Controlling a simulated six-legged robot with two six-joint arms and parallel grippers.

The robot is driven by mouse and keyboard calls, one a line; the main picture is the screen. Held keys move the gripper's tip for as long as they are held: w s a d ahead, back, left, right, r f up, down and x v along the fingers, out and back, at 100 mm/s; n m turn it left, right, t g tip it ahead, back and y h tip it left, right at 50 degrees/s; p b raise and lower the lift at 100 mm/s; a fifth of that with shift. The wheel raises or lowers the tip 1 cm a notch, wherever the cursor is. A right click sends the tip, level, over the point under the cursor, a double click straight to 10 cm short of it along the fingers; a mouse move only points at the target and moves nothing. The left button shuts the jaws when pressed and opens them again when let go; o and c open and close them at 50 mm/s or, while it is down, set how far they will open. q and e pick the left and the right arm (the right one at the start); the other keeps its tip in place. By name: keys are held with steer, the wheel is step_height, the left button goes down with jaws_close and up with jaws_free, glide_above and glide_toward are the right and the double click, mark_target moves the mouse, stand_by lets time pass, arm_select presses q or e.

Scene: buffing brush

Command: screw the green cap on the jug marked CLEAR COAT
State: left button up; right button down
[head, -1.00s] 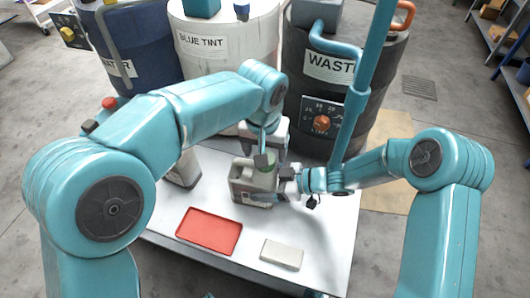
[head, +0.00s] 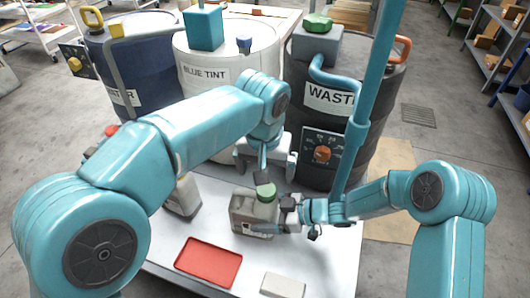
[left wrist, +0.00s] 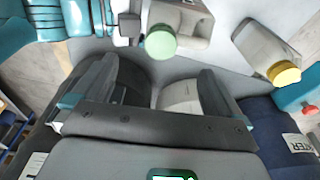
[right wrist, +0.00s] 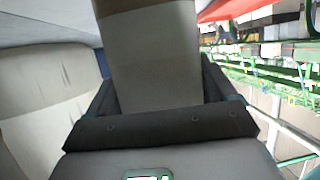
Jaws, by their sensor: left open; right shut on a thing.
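The grey jug (head: 252,212) stands on the white bench, and its label is too small to read. The green cap (head: 265,190) sits over its mouth; how tightly I cannot tell. The left wrist view also shows the cap (left wrist: 160,42) at a corner of the jug (left wrist: 185,22). My left gripper (head: 263,172) is above the cap, with its fingers open and empty in the left wrist view (left wrist: 157,72). My right gripper (head: 287,212) is shut on the jug's right side. The right wrist view shows a grey piece (right wrist: 153,60) of it between the fingers.
A second jug (head: 184,198) stands left on the bench; its yellow cap (left wrist: 284,73) shows in the left wrist view. A red tray (head: 208,262) and a pale block (head: 283,285) lie in front. Drums, including the WASTE drum (head: 375,110), stand close behind the bench.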

arm_select(q)
step_height(320, 180, up, 10)
steer(key=s, duration=0.1)
steer(key=shift+s+a, duration=0.2)
steer(key=shift+s, duration=0.05)
arm_select(e)
jaws_free()
arm_select(q)
steer(key=shift+r+p, duration=2.15)
steer(key=shift+r, duration=0.1)
arm_select(e)
steer(key=v, duration=1.6)
steer(key=shift+d, duration=0.15)
